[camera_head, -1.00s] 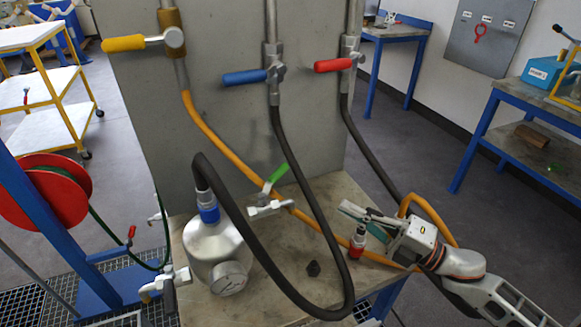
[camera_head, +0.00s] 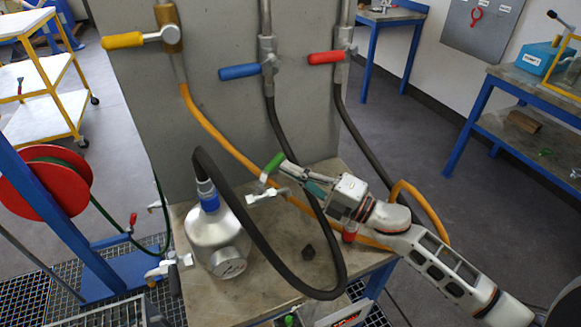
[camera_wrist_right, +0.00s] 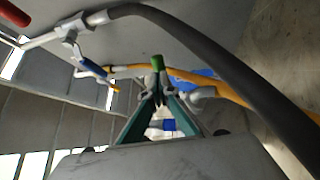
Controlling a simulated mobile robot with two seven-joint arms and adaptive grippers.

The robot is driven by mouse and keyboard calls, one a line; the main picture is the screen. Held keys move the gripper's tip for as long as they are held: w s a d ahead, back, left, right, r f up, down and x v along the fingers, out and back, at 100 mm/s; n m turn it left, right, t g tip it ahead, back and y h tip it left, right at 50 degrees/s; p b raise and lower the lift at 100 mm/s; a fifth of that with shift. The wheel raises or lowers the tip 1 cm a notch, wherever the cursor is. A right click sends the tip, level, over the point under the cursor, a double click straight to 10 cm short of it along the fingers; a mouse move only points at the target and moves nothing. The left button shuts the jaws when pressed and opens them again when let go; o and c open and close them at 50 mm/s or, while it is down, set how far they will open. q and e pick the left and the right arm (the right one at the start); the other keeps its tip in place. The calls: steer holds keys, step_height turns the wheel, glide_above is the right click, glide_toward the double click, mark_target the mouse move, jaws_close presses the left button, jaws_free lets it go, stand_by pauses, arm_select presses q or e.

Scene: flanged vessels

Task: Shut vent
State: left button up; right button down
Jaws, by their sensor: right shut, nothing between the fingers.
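A small silver valve with a green handle (camera_head: 273,164) sits on the orange hose above the bench. The handle slants up and to the right in the head view, and its green end (camera_wrist_right: 157,62) shows in the right wrist view. My right gripper (camera_head: 285,166) is shut and empty, its tips right beside the green handle; I cannot tell whether they touch it. The tips (camera_wrist_right: 158,97) come together just below the handle in the wrist view. A silver flanged vessel (camera_head: 207,235) with a blue collar stands left of the valve. My left gripper is out of view.
A black hose (camera_head: 272,252) loops from the vessel across the bench top (camera_head: 272,288), close to my right arm. Yellow (camera_head: 122,40), blue (camera_head: 240,71) and red (camera_head: 326,57) lever handles stick out from the grey panel (camera_head: 217,120). A red-based fitting (camera_head: 350,233) is partly hidden by my arm.

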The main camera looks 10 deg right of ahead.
steer(key=shift+w+a, duration=0.1)
steer(key=shift+a, duration=0.05)
stand_by(0.3)
steer(key=shift+w+n+g+y+b, duration=0.3)
steer(key=shift+n+g+y+b, duration=0.1)
steer(key=shift+g+y+b, duration=0.1)
